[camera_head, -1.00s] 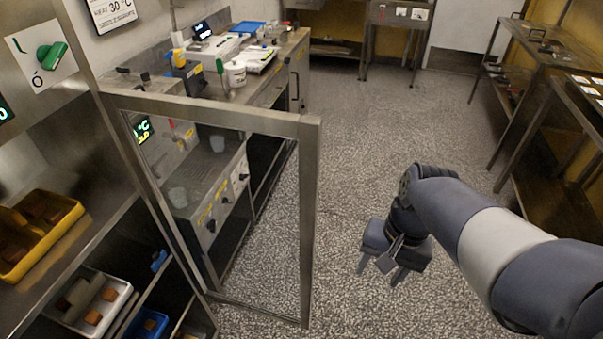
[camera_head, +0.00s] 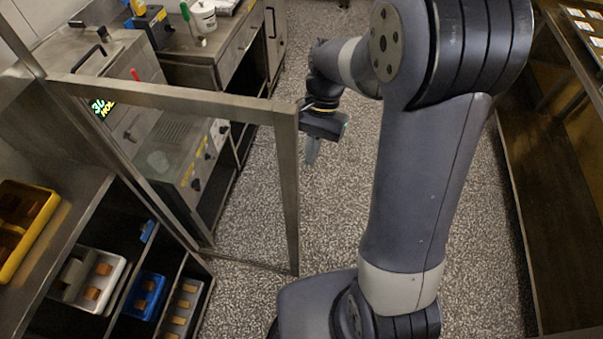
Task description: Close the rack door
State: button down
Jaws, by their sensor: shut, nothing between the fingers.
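The rack door (camera_head: 287,190) is a metal frame with a clear pane. It stands swung open, out from the rack (camera_head: 62,235) at the left, with its free edge over the floor. My gripper (camera_head: 312,152) is just right of the door's free edge, near its upper part, with the fingers pointing down. It is shut and holds nothing. I cannot tell whether it touches the door frame.
The rack shelves hold a yellow tray (camera_head: 14,262), a white tray (camera_head: 112,292) and a blue tray (camera_head: 138,310) with brown pieces. A steel counter with machines (camera_head: 185,150) stands behind the door. A metal table (camera_head: 525,230) is at the right. Speckled floor (camera_head: 330,215) lies between.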

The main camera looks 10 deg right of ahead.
jog(key=shift+s+a+f+p, duration=0.2)
jog(key=shift+s+a+f, duration=0.25)
jog(key=shift+s, duration=0.3)
jog(key=shift+s+a+f+p, duration=0.25)
jog(key=shift+s+a+f, duration=0.25)
jog(key=shift+s, duration=0.2)
jog(key=shift+s+a+f+p, duration=0.2)
jog(key=shift+s+a+f, duration=0.25)
jog(key=shift+s, duration=0.3)
